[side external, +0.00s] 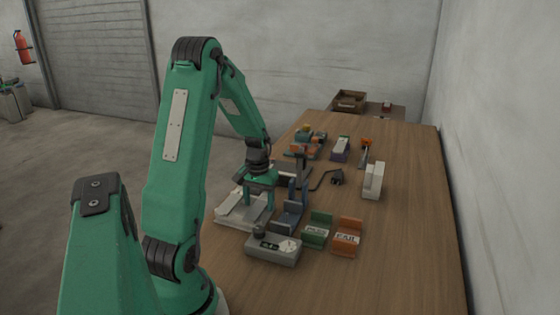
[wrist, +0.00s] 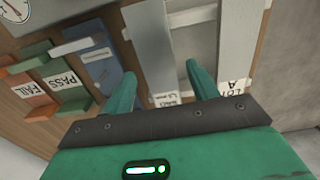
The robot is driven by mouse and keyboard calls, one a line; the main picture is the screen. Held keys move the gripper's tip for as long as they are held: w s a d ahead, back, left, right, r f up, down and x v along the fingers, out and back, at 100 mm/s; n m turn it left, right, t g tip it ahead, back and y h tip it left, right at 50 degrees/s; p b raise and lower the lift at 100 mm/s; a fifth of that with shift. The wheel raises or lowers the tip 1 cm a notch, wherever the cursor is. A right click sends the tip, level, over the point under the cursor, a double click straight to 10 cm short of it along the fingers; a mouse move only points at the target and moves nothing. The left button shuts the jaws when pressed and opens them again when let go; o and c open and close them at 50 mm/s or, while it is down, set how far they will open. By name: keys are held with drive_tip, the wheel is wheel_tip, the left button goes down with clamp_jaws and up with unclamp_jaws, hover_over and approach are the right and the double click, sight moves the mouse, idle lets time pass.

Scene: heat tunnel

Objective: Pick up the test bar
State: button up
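A pale tray (side external: 226,221) lies on the table below my gripper (side external: 259,203). Long flat grey bars lie in it: a left bar (wrist: 146,45) and a right bar (wrist: 236,40) in the wrist view, with a pale recess between them. A label reading LOT A is by the right bar's near end; the left bar's label is not readable. Which bar is the test bar I cannot tell. My gripper (wrist: 160,80) points down with its fingers apart, around the left bar's near end in the picture. Contact cannot be seen, and nothing is visibly held.
A blue holder (side external: 289,218), green PASS bin (side external: 316,232) and orange FAIL bin (side external: 347,238) stand right of the tray. A grey gauge box (side external: 272,249) stands in front. A white block (side external: 373,181) and several small items stand farther back. The table's right side is clear.

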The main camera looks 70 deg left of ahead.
sight(260, 206)
drive_tip(key=c, duration=1)
drive_tip(key=shift+r, duration=0.15)
drive_tip(key=shift+r, duration=0.5)
wheel_tip(260, 206, up, 3)
drive_tip(key=shift+d+r, duration=0.1)
drive_tip(key=shift+r, duration=0.05)
drive_tip(key=w+d+r, duration=0.1)
drive_tip(key=d+r, duration=0.1)
drive_tip(key=d, duration=0.1)
drive_tip(key=w+d+r, duration=0.1)
drive_tip(key=d+r, duration=0.1)
drive_tip(key=d, duration=0.2)
drive_tip(key=w+d+r, duration=0.1)
drive_tip(key=d+r, duration=0.1)
drive_tip(key=d, duration=0.2)
drive_tip(key=shift+r, duration=0.25)
